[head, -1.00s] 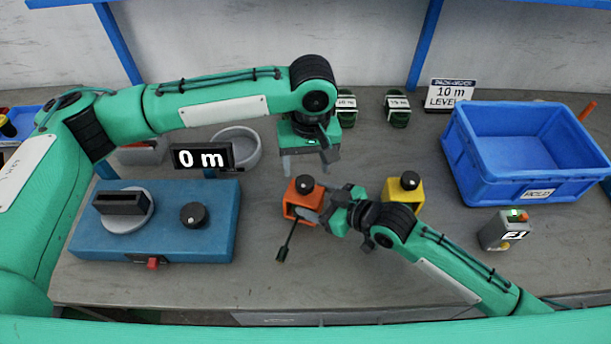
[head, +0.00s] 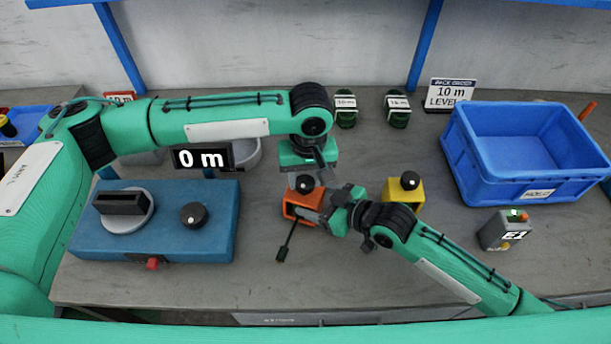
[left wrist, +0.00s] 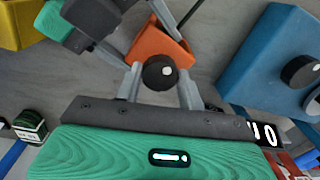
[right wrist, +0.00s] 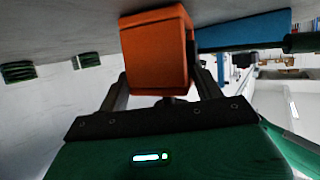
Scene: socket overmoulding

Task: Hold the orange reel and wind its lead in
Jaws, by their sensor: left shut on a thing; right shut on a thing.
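The orange reel (head: 298,207) is a small box on the table with a black knob (head: 305,183) on top and a dark lead (head: 286,243) hanging out toward the front. My right gripper (head: 322,212) is shut on the body of the orange reel from the right; the reel also shows between its fingers in the right wrist view (right wrist: 158,50). My left gripper (head: 306,178) points down over the reel and is shut on the black knob, which sits between its fingers in the left wrist view (left wrist: 160,72).
A yellow reel (head: 410,193) stands just right of my right gripper. A blue machine (head: 155,240) with a "0 m" display (head: 202,158) is at the left. A blue bin (head: 530,190) and a grey tester (head: 505,232) are at the right. Dark green coils (head: 345,112) stand at the back.

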